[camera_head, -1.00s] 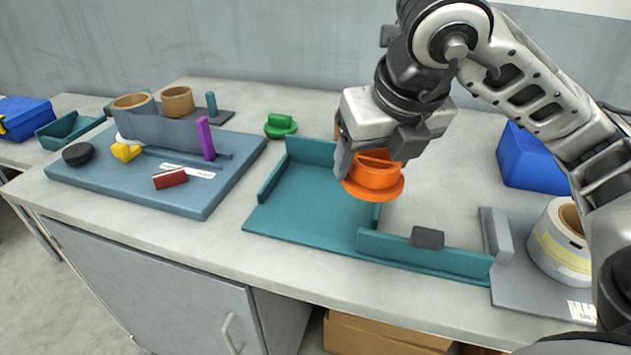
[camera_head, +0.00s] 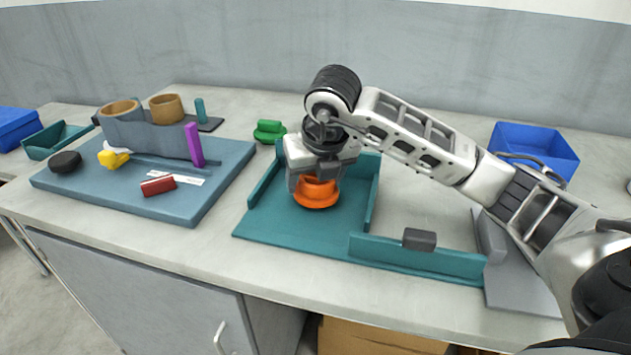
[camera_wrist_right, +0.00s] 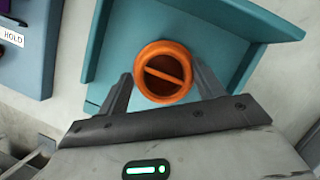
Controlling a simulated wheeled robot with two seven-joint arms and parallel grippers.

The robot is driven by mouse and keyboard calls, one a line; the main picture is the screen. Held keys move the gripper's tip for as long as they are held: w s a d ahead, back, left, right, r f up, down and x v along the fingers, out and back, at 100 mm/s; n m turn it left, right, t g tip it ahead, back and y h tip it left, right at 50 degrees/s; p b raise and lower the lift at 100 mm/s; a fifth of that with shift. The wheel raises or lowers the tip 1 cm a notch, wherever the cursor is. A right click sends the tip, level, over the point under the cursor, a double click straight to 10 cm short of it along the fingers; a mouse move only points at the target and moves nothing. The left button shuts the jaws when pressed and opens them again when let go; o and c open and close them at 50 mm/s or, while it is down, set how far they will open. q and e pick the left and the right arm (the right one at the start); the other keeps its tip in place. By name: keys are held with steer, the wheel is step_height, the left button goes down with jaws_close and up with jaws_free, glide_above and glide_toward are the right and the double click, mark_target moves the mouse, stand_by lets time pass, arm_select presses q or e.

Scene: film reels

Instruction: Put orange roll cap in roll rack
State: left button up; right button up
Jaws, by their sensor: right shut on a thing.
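The orange roll cap (camera_head: 316,198) is a round flanged cap with a bar across its top. My right gripper (camera_head: 315,182) is shut on it from above. In the right wrist view, the cap (camera_wrist_right: 163,72) sits between the two fingers. It is over the floor of the teal walled tray (camera_head: 290,226), inside the low walls near the back. I cannot tell whether it touches the floor. A grey-blue holder with two cardboard rolls (camera_head: 160,138) stands at the left; I cannot tell which of these is called the roll rack. My left gripper is not in view.
A green cap (camera_head: 269,131) stands behind the tray's left wall. A blue board (camera_head: 120,196) at left bears yellow, red, black and purple pieces. A dark grey block (camera_head: 419,239) sits on the tray's front wall. A blue bin (camera_head: 536,148) is at back right.

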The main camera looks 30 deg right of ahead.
steer(key=shift+f, duration=0.65)
steer(key=shift+c, duration=0.4)
steer(key=o, duration=1.3)
steer(key=shift+r, duration=0.1)
arm_select(q)
steer(key=shift+p, duration=0.5)
arm_select(e)
steer(key=v, duration=1.2)
steer(key=shift+s, duration=0.1)
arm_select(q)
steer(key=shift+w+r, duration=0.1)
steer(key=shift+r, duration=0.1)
